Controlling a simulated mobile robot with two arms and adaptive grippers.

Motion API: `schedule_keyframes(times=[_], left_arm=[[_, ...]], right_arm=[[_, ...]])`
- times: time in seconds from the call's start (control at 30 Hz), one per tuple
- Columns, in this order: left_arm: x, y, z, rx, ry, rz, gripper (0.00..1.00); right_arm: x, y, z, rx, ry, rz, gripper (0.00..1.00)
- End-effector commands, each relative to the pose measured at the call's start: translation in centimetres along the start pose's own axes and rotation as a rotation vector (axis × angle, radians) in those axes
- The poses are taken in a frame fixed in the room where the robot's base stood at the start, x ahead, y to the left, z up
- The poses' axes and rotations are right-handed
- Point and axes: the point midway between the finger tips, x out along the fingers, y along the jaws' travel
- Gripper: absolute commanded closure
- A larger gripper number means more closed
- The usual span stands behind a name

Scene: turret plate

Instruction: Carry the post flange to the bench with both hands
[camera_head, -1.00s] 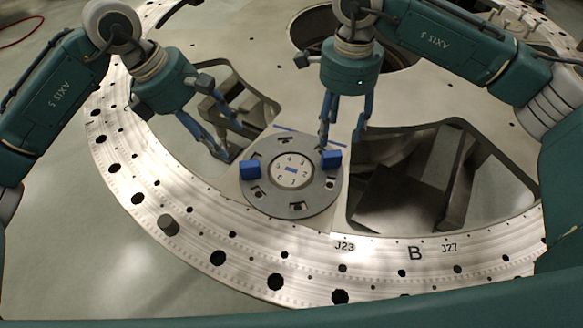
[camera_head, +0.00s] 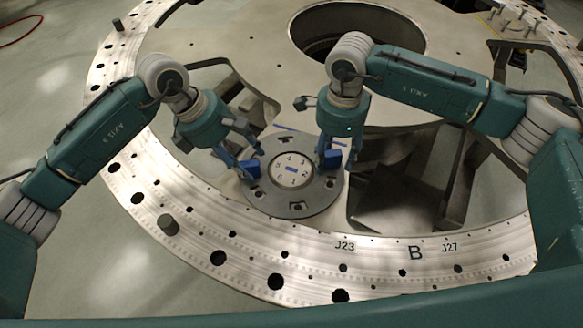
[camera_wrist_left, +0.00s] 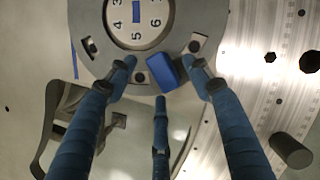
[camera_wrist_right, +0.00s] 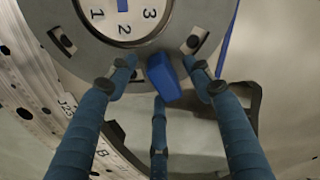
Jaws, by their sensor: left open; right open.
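The post flange (camera_head: 290,203) is a round grey disc with a pale numbered centre and slots. It lies flat on the turret plate, with a blue block on its left and right sides. My left gripper (camera_head: 245,167) is open at the left blue block (camera_head: 251,168); in the left wrist view this block (camera_wrist_left: 163,72) sits between the open fingers. My right gripper (camera_head: 330,160) is open at the right blue block, which shows between the open fingers in the right wrist view (camera_wrist_right: 163,77). Whether any finger touches a block I cannot tell.
The turret plate (camera_head: 260,60) has a large round hole (camera_head: 355,30) behind and wide cutouts left and right of the flange. Its holed outer ring (camera_head: 190,235) bears a short upright peg (camera_head: 168,224). No bench can be made out.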

Motion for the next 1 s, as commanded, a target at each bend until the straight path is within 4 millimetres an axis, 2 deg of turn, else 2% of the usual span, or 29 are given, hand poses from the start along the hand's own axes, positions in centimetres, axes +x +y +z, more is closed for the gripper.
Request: schedule_keyframes(times=[0.1,0.3,0.37,0.77,1.0], left_arm=[[0.0,0.0,0.0,0.0,0.0,0.0,0.51],[0.0,0.0,0.0,0.0,0.0,0.0,0.91],[0.0,0.0,0.0,0.0,0.0,0.0,1.0],[-0.3,0.1,0.2,0.001,-0.004,0.003,1.0],[-1.2,0.1,0.6,0.0,-0.004,0.003,1.0]], right_arm=[[0.0,0.0,0.0,0.0,0.0,0.0,0.51],[0.0,0.0,0.0,0.0,0.0,0.0,0.91],[0.0,0.0,0.0,0.0,0.0,0.0,1.0],[-0.3,-0.1,0.1,0.0,-0.001,-0.003,1.0],[-1.3,-0.1,0.0,0.0,-0.002,-0.003,1.0]])
